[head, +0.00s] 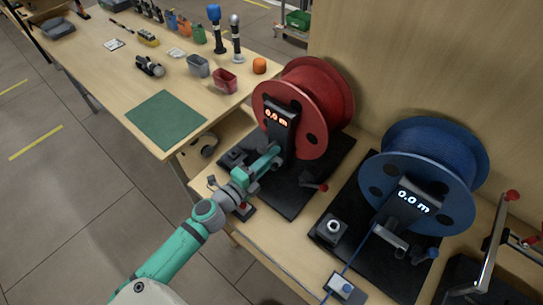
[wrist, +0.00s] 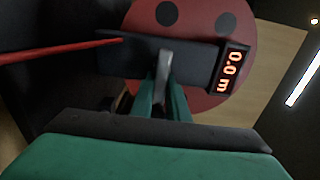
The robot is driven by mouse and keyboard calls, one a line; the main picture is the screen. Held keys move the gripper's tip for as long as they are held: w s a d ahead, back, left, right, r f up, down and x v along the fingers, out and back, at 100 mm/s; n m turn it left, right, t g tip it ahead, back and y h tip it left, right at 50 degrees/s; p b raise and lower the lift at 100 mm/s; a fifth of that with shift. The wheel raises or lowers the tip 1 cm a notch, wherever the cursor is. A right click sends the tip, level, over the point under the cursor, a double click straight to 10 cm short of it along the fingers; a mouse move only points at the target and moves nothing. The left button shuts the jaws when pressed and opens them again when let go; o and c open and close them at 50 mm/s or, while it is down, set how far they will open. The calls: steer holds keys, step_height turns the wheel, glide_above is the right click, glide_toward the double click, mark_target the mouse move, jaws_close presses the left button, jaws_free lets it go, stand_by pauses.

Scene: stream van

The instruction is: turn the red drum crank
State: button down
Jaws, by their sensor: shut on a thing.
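The red drum (head: 325,92) stands on a black baseplate (head: 292,205), with a dark post (head: 278,135) in front whose display reads 0.0 m. My gripper (head: 273,157) is at the front of this post, below the display. In the wrist view its green fingers (wrist: 163,95) are shut on a narrow grey part (wrist: 164,63) against the dark post (wrist: 130,58). Whether this part belongs to the crank I cannot tell. A short lever with a red end (head: 315,186) sits right of my gripper. A red rod or line (wrist: 60,48) shows at left in the wrist view.
A blue drum (head: 440,150), also reading 0.0 m, stands to the right with a blue line (head: 362,250) running forward. A wooden table (head: 105,75) with a green mat (head: 165,119) and small items stands at left. A metal crank frame (head: 492,245) is at far right.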

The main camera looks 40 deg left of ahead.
steer(key=shift+a+y, duration=0.3)
steer(key=shift+a, duration=0.5)
steer(key=c, duration=1.7)
jaws_free()
steer(key=shift+d, duration=0.3)
steer(key=s, duration=0.7)
steer(key=s+a, duration=0.1)
steer(key=s, duration=0.2)
steer(key=shift+s, duration=0.4)
